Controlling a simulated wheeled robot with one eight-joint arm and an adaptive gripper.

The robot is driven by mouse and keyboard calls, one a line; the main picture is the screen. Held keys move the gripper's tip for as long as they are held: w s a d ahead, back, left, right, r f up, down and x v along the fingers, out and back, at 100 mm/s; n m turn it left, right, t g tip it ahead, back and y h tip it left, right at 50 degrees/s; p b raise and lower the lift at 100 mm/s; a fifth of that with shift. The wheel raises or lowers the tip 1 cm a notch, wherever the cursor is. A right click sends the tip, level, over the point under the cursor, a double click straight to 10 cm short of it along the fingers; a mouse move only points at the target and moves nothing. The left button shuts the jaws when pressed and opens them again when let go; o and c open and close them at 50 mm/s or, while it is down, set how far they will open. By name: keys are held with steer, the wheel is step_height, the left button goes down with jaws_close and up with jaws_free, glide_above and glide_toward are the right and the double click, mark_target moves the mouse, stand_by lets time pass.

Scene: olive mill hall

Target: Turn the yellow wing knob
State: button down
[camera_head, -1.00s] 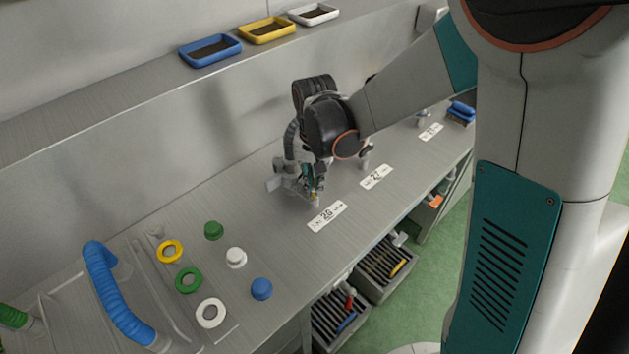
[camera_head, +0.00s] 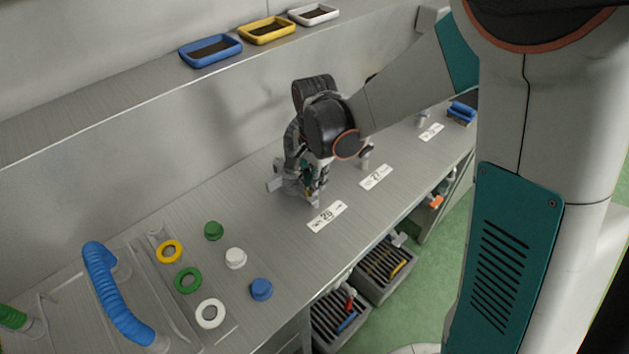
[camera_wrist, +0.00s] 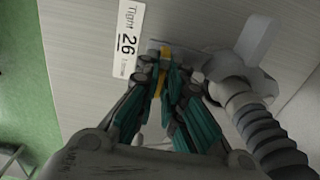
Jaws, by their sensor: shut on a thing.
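The yellow wing knob (camera_wrist: 165,53) shows as a small yellow piece between my fingertips in the wrist view, beside the white label marked 26 (camera_wrist: 127,42). My gripper (camera_wrist: 163,76) has teal and dark fingers closed on it from both sides, hiding much of the knob. In the head view my gripper (camera_head: 310,186) is low over the bench behind the same label, and I cannot make out the knob there. How far the knob is turned cannot be told.
A grey fitting with a ribbed hose (camera_wrist: 248,105) stands close beside my fingers. Label 27 (camera_head: 376,177) lies to the right.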

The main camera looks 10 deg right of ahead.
stand_by(0.5)
steer(key=c, duration=1.7)
jaws_free()
steer(key=shift+r, duration=0.1)
step_height(320, 180, up, 12)
steer(key=shift+f, duration=0.1)
